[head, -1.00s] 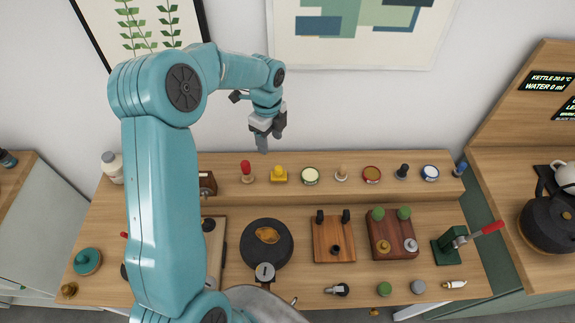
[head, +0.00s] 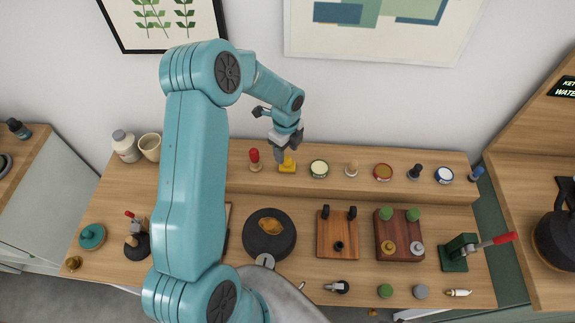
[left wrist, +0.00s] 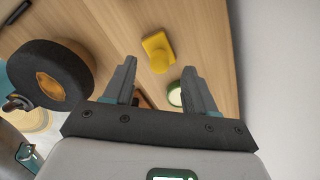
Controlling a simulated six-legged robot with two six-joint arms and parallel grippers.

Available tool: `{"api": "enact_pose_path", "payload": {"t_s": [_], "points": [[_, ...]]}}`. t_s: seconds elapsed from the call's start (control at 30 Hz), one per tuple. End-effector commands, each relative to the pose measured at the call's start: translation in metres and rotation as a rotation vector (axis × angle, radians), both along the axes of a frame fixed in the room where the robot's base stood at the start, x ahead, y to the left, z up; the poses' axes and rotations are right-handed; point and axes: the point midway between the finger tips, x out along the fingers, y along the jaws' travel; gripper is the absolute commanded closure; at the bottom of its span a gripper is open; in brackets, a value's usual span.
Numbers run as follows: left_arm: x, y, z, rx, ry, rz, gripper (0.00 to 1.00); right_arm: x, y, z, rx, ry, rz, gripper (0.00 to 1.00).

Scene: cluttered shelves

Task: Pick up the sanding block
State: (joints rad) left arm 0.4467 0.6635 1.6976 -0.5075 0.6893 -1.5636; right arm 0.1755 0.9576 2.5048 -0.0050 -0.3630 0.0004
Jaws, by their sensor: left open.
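In the left wrist view the yellow block (left wrist: 157,47) lies just beyond and between the two fingertips (left wrist: 160,68), with a visible gap to each finger. I cannot tell the exact height of the gripper above it. My right gripper is not in view.
On the ledge, a red-topped peg (head: 254,160) stands left of the block and a green-rimmed lid (head: 319,168) right of it. The wall is close behind.

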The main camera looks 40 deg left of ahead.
Motion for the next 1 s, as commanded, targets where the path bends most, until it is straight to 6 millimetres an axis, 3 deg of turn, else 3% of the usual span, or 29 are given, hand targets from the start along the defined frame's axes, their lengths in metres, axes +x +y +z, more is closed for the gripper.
{"api": "enact_pose_path", "payload": {"t_s": [0.3, 0.53, 0.57, 0.7, 0.73, 1.0], "points": [[0.003, -0.004, -0.05, 0.0, 0.001, -0.002, 0.44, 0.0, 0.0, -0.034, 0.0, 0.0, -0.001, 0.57], [0.004, -0.004, -0.049, 0.001, -0.001, -0.002, 0.44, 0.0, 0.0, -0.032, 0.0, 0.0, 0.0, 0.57], [0.004, -0.004, -0.049, 0.001, -0.001, -0.002, 0.47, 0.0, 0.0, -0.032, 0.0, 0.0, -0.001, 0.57], [0.004, -0.004, -0.049, 0.0, 0.0, -0.001, 0.93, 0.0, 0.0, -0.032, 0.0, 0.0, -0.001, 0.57], [0.004, -0.004, -0.049, 0.0, 0.0, -0.002, 1.0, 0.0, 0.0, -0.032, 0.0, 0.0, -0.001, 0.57], [0.004, -0.004, -0.049, 0.0, 0.0, -0.002, 1.0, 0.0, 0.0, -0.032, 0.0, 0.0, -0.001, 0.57]]}}
